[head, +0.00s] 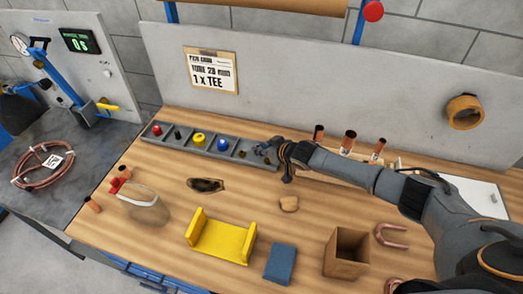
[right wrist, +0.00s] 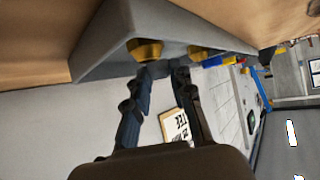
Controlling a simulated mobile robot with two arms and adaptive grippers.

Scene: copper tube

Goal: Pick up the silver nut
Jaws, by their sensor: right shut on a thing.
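My right gripper (head: 270,153) is at the right end of the grey compartment tray (head: 212,153). In the right wrist view its two dark fingers (right wrist: 166,70) come close together at the tips, beside the tray's grey wall (right wrist: 100,52). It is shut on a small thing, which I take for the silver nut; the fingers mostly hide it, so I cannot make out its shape. Two brass-coloured pieces (right wrist: 145,50) show just beyond the fingertips. My left gripper is not in view.
The tray holds a red, a yellow and a blue piece. A yellow cradle (head: 222,240), blue block (head: 281,263) and open brown box (head: 346,253) stand in front. Copper tubes (head: 350,141) stand behind my right arm. A grey back panel (head: 300,75) rises behind.

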